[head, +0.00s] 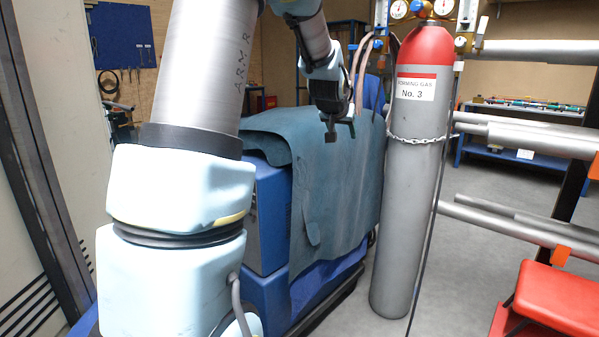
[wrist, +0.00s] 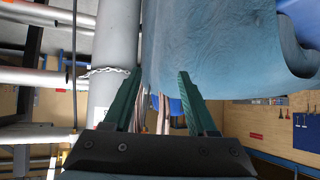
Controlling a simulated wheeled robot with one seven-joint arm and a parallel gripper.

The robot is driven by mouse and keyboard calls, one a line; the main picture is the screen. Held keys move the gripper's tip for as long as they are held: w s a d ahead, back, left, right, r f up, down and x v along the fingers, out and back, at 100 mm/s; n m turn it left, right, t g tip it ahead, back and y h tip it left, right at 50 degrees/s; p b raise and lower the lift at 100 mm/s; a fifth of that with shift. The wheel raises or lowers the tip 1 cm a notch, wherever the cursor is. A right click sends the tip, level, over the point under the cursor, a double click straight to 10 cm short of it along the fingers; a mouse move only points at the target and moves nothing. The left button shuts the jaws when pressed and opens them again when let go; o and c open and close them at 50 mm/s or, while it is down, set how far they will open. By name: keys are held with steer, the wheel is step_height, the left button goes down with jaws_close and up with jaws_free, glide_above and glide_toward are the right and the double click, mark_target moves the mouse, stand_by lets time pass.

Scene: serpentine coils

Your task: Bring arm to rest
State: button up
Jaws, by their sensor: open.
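My arm (head: 195,80) rises at the left of the head view and bends over toward the middle. My gripper (head: 330,130) hangs at its end, in front of the blue-green cloth and left of the gas cylinder. In the wrist view my gripper (wrist: 155,100) shows two green fingers spread apart with nothing between them. The gripper is open and empty. Whether the fingertips touch the cloth cannot be told.
A grey gas cylinder (head: 408,200) with a red top stands chained close right of my gripper. A blue-green cloth (head: 335,200) drapes over a blue cabinet (head: 268,225). Pipes (head: 530,140) run along the right. A red seat (head: 560,298) is at lower right. Grey floor is clear between.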

steer(key=s+a+f+n+g+y, duration=0.1)
steer(key=s+a+f, duration=0.3)
steer(key=s, duration=0.6)
steer(key=s+a+f+n+g+y+p, duration=0.1)
steer(key=s+a+f+g, duration=0.3)
steer(key=s+a, duration=0.4)
steer(key=s+a+f+n+g+y+p, duration=0.1)
steer(key=s+a+f+g, duration=0.2)
steer(key=s+a+f, duration=0.3)
steer(key=s, duration=0.5)
steer(key=shift+s+a, duration=0.3)
steer(key=shift+s, duration=0.1)
